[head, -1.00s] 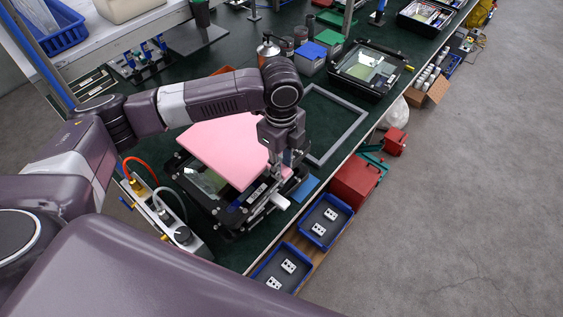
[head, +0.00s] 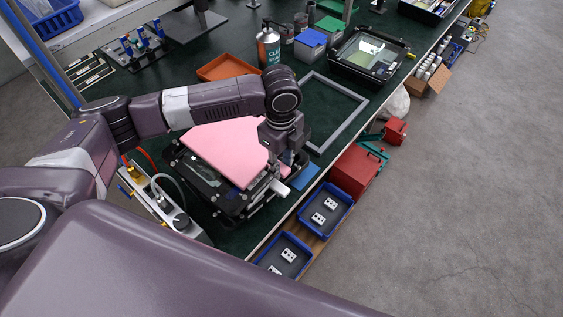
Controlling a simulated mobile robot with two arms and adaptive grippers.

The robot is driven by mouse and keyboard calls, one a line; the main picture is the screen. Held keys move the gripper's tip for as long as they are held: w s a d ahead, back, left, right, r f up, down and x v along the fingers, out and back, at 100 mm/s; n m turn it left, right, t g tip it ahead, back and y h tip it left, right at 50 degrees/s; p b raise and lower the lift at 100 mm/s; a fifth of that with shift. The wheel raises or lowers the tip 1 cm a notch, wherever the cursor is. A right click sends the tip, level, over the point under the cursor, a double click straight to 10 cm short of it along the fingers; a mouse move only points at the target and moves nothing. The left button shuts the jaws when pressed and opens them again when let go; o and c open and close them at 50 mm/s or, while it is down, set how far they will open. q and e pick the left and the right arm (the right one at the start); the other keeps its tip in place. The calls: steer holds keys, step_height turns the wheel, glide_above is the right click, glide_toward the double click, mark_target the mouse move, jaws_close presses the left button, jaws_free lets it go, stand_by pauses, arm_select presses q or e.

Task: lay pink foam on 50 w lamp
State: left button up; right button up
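The pink foam (head: 224,148) is a flat pink sheet in the middle of the head view, over a black lamp housing (head: 229,205). The foam covers much of the housing's top; its near left corner and front edge show. I cannot tell whether the foam touches the housing, and no wattage label is readable. My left gripper (head: 280,165) points down at the foam's right edge and appears shut on it. The fingertips are partly hidden. My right gripper is not in view.
Another black lamp housing (head: 369,54) stands at the back right, beyond a grey frame (head: 348,139). Blue bins (head: 325,209) and a red box (head: 357,171) line the right table edge.

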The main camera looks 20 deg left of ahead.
arm_select(q)
steer(key=o, duration=0.3)
